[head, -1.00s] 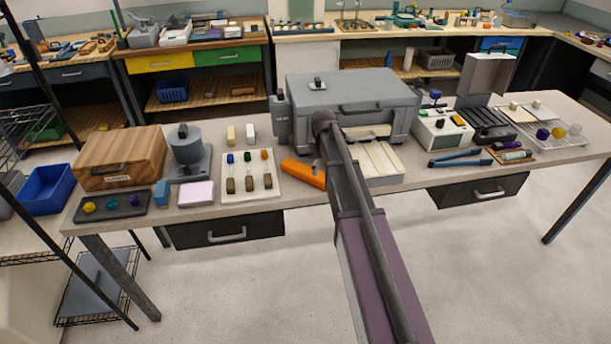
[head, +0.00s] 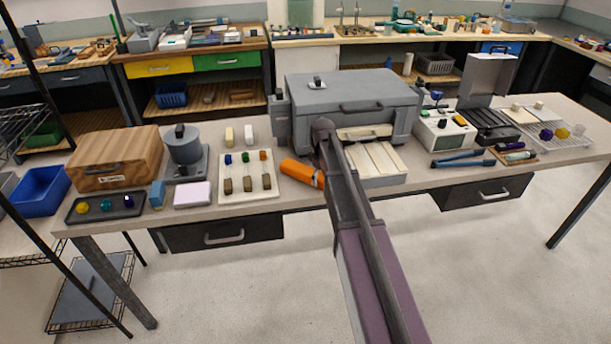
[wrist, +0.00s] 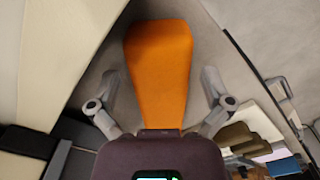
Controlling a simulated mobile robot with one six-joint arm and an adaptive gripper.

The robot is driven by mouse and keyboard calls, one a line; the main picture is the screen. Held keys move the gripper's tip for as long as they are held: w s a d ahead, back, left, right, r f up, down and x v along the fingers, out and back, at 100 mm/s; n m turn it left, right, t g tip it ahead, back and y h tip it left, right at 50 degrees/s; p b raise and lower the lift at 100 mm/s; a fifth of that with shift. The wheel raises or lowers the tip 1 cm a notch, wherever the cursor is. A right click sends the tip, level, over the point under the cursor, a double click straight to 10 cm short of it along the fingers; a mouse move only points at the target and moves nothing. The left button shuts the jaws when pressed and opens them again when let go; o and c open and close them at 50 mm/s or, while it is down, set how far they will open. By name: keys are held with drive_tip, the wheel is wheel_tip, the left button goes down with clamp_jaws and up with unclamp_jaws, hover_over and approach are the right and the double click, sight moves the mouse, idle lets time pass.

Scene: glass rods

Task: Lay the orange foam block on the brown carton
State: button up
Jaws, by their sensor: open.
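The orange foam block (head: 298,171) lies at the table's front, right of the white board with small bottles. Its right end is partly hidden by my arm. In the wrist view the block (wrist: 160,65) lies lengthwise between the spread fingers of my gripper (wrist: 160,100). The gripper is open, with a gap between each finger and the block. In the head view my arm hides the gripper. The brown carton (head: 115,160), a wood-grained box with a small label, stands at the table's left end. Its top looks bare.
A large grey case (head: 350,100) stands behind my arm. A grey cylinder on a base (head: 184,148) stands beside the carton. The white board (head: 250,185), a pink pad (head: 193,194), a blue block (head: 157,193) and a dark tray (head: 78,216) lie between or before them.

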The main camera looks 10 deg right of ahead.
drive_tip(key=c, duration=1.2)
drive_tip(key=shift+r, duration=0.15)
wheel_tip(320, 180, up, 4)
drive_tip(key=p, duration=0.4)
drive_tip(key=s, duration=1)
drive_tip(key=s+a+p, duration=0.1)
drive_tip(key=s, duration=0.5)
drive_tip(key=shift+r, duration=0.35)
